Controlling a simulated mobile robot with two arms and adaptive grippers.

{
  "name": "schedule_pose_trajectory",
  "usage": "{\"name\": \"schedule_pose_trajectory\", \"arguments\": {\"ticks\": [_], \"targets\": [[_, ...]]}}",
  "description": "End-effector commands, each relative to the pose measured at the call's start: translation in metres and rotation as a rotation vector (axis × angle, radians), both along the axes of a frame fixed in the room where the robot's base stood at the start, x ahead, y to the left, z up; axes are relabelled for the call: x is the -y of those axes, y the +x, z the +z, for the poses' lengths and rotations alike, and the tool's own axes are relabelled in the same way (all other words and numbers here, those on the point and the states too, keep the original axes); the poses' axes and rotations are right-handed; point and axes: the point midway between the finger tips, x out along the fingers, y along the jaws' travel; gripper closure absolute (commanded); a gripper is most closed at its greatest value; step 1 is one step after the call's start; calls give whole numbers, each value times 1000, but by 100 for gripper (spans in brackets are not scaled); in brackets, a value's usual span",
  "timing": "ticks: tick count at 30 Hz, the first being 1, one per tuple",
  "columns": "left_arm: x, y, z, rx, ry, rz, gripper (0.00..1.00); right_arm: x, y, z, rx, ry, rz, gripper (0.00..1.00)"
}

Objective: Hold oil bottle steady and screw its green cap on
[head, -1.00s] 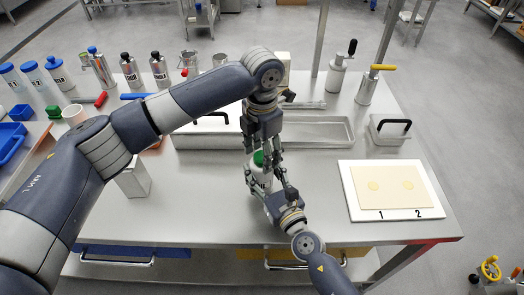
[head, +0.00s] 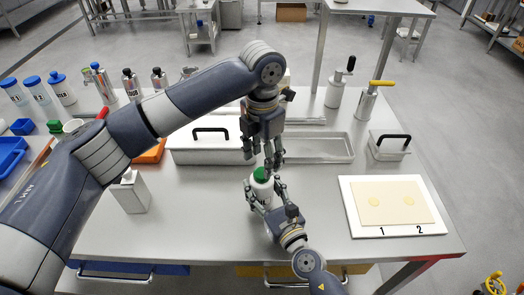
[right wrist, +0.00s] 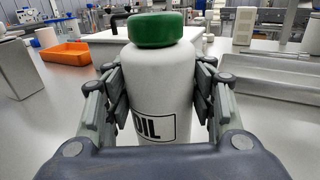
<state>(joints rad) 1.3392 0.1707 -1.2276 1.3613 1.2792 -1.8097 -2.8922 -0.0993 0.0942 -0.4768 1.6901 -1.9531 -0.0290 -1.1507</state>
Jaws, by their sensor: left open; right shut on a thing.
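The white oil bottle (head: 261,188) stands upright on the steel table, and its label shows in the right wrist view (right wrist: 160,90). The green cap (head: 260,174) sits on top of the bottle; in the right wrist view the cap (right wrist: 156,29) looks level. I cannot tell how tight it is. My right gripper (head: 265,194) is shut around the bottle's body, with its fingers on both sides (right wrist: 160,95). My left gripper (head: 268,166) points down just above the cap, with its fingers apart and nothing seen between them.
A white board with pasta sheet (head: 393,232) lies at right. A lidded steel container (head: 190,156) and a shallow steel tray (head: 335,158) stand behind. Bare table lies at front left.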

Motion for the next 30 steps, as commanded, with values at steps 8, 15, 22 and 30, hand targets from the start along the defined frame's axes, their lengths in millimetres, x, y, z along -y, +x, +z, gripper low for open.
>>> {"name": "schedule_pose_trajectory", "arguments": {"ticks": [8, 15, 22, 30], "targets": [[0, 0, 4, 2, 2, 393, 48, 0, 0, -1, -2, -1, 0, 100], [0, 0, 7, 3, 1, 789, 48, 0, 0, -1, -2, -1, 0, 100], [1, 0, 11, 2, 1, 1169, 48, 0, 0, -1, -1, 0, 0, 100], [0, 0, 15, 2, 1, 1616, 48, 0, 0, -1, -1, 0, 0, 100]]}}
